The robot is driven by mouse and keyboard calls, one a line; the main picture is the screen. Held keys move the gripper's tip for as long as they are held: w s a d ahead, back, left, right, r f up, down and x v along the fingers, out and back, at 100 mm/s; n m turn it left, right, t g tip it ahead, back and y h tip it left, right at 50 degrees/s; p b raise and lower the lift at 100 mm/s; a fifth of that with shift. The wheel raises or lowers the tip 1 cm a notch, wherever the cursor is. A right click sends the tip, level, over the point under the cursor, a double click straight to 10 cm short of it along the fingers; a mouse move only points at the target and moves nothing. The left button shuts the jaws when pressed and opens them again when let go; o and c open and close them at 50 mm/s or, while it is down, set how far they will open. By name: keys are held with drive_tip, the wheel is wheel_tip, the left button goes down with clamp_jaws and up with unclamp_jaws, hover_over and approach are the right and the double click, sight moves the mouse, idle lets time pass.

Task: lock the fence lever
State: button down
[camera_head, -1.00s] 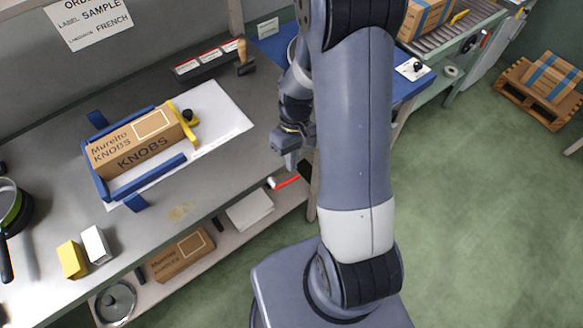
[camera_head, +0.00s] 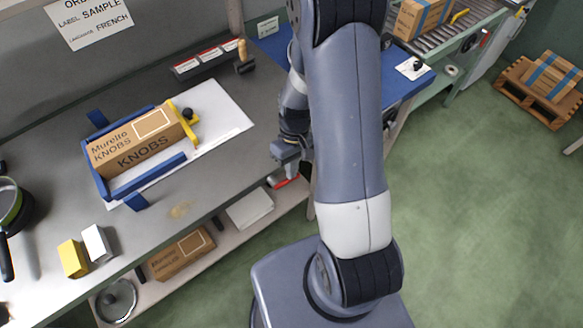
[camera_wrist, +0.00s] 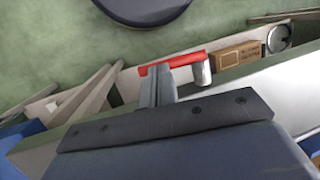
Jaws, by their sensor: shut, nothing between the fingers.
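A red lever (camera_head: 287,183) sits at the front edge of the bench, partly hidden by my gripper (camera_head: 284,166) in the head view. In the wrist view the red lever (camera_wrist: 174,63) runs across the top of my fingertips, with a pale round pivot (camera_wrist: 202,73) at its right end. My gripper (camera_wrist: 155,82) is shut and empty, right at the lever's left part. I cannot tell whether it touches. On the bench, a yellow fence (camera_head: 184,125) with a black knob stands against the end of a KNOBS box (camera_head: 135,140) in a blue frame (camera_head: 150,176).
A lower shelf holds a white stack (camera_head: 250,208), a brown box (camera_head: 183,254) and a lid (camera_head: 115,300). Yellow and white small boxes (camera_head: 73,258) and a pan (camera_head: 12,208) are on the bench at left.

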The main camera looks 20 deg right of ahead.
drive_tip(key=shift+d+f+b, duration=0.1)
drive_tip(key=shift+f+b, duration=0.2)
drive_tip(key=shift+w+d+f+b, duration=0.1)
drive_tip(key=shift+d+f+b, duration=0.05)
drive_tip(key=shift+f+b, duration=1.65)
drive_tip(key=shift+r+b, duration=0.25)
drive_tip(key=shift+b, duration=0.15)
drive_tip(key=shift+r, duration=0.1)
